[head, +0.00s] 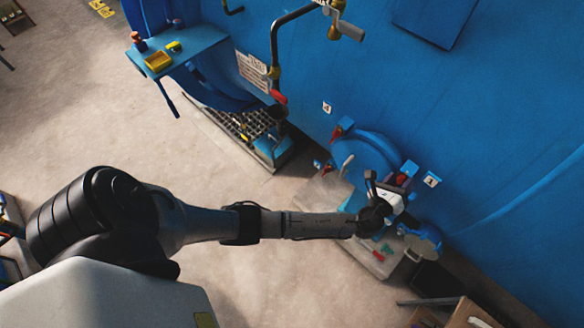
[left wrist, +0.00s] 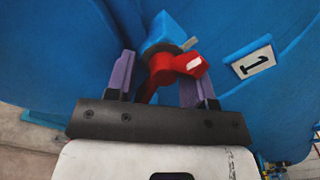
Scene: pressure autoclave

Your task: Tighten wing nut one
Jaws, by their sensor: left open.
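Wing nut one is a red winged nut (left wrist: 163,72) on a blue block (left wrist: 166,36), beside a white label marked 1 (left wrist: 252,62) in the left wrist view. My left gripper (left wrist: 160,84) is open, with one purple-padded finger on each side of the nut's lower part. One red wing, with a pale patch, points right, above the right finger. I cannot tell whether either finger touches it. In the head view my left gripper (head: 388,188) is at the blue autoclave's round port, and the nut (head: 405,178) is partly hidden behind it. My right gripper is not in view.
Another red nut (head: 337,132) is up and left on the port's rim, near a second label (head: 327,107). The large blue vessel wall (head: 500,110) fills the right. A blue shelf (head: 200,45) stands upper left. Wooden crates (head: 470,313) are at bottom right.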

